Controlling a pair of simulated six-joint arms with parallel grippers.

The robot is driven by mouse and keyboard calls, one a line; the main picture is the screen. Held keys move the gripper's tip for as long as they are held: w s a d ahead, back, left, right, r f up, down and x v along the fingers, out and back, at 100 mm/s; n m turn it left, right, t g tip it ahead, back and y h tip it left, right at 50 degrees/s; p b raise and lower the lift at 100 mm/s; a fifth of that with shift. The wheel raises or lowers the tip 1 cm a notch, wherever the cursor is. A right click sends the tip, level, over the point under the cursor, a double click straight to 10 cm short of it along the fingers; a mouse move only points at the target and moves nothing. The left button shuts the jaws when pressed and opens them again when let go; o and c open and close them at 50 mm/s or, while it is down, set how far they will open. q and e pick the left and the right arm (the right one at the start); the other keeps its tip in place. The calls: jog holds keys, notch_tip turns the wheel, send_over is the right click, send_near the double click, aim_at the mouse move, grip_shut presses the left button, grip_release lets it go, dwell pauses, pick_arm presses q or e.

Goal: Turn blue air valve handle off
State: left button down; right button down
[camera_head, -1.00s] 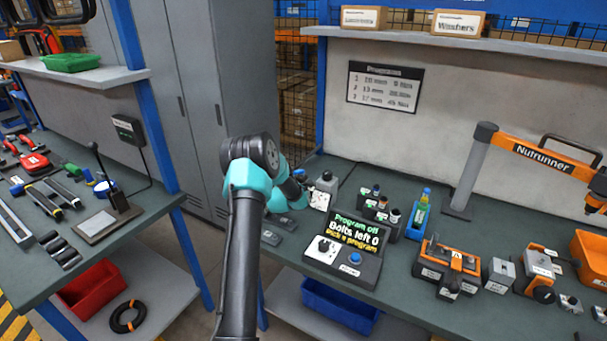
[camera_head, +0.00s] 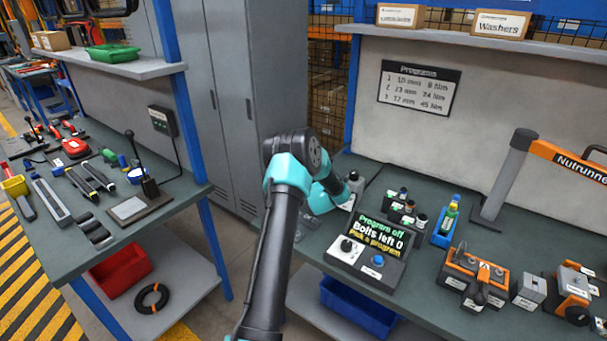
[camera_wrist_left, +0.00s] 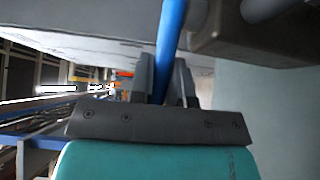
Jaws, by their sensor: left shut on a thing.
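My left gripper (camera_wrist_left: 162,80) is shut on a long blue bar (camera_wrist_left: 171,32) in the left wrist view. The bar looks like the blue handle and runs up between the two dark fingers. A grey-brown block (camera_wrist_left: 222,28) with a rounded part is beside the bar and may be the valve body. In the head view one dark arm with teal joints, probably my left, reaches over the right bench. Its fingers are hidden there behind its own wrist, and I cannot make out the valve. My right gripper is not in view.
The right bench (camera_head: 410,290) holds a program display box (camera_head: 368,250), small bottles (camera_head: 407,211) and orange-black fixtures (camera_head: 477,277). A grey locker (camera_head: 228,100) stands behind the arm. The left bench (camera_head: 75,240) carries hand tools. A floor gap separates the benches.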

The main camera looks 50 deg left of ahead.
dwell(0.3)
pick_arm(q)
jog(key=c, duration=1.1)
grip_release()
jog(key=shift+d, duration=0.1)
jog(key=v, duration=1.7)
jog(key=shift+s+d, duration=0.1)
jog(key=shift+d, duration=0.15)
jog(key=shift+o, duration=0.3)
